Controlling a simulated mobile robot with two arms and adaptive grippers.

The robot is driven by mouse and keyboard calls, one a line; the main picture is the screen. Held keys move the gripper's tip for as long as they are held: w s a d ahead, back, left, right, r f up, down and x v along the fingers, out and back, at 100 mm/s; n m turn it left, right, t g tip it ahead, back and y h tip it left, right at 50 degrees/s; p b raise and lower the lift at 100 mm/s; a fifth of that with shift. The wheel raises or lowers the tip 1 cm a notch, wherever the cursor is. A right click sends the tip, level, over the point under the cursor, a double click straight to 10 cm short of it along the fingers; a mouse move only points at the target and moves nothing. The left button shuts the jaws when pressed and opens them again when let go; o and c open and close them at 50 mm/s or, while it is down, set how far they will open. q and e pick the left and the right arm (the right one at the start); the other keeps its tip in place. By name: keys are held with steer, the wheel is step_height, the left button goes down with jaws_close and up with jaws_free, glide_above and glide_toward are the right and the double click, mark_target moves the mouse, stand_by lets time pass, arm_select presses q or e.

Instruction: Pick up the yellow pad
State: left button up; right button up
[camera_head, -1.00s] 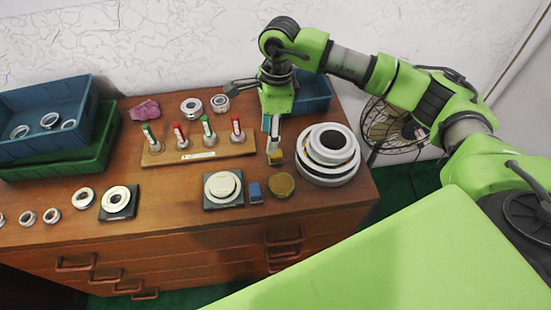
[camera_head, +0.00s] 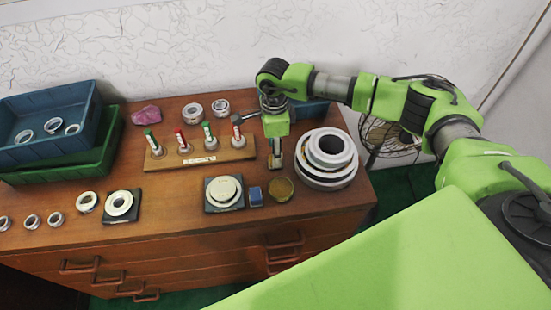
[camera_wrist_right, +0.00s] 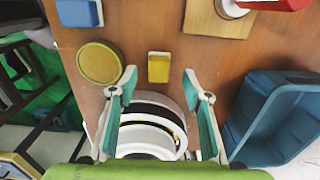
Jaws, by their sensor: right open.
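The yellow pad (camera_wrist_right: 158,67) is a small upright-looking block on the brown wooden top in the right wrist view. It lies just beyond and between the fingertips of my right gripper (camera_wrist_right: 159,80), which is open and empty. In the head view my right gripper (camera_head: 275,160) points down at the table between the pen stand and the white rings, and it mostly hides the pad there. My left gripper is not in view.
Close by are a gold disc (camera_head: 281,189), a blue pad (camera_head: 256,197), stacked white rings (camera_head: 326,158) and a wooden pen stand (camera_head: 200,158). A blue bin (camera_wrist_right: 275,105) stands behind. Bins (camera_head: 55,165) fill the far left.

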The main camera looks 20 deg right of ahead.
steer(key=f, duration=0.1)
steer(key=f+p, duration=0.1)
steer(key=f, duration=0.1)
steer(key=shift+s+d+f, duration=0.1)
steer(key=shift+s+f, duration=0.1)
steer(key=shift+f, duration=0.05)
steer(key=shift+w+f, duration=0.1)
steer(key=shift+f, duration=0.2)
steer(key=c, duration=1.2)
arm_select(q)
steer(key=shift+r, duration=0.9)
arm_select(e)
steer(key=shift+r, duration=0.1)
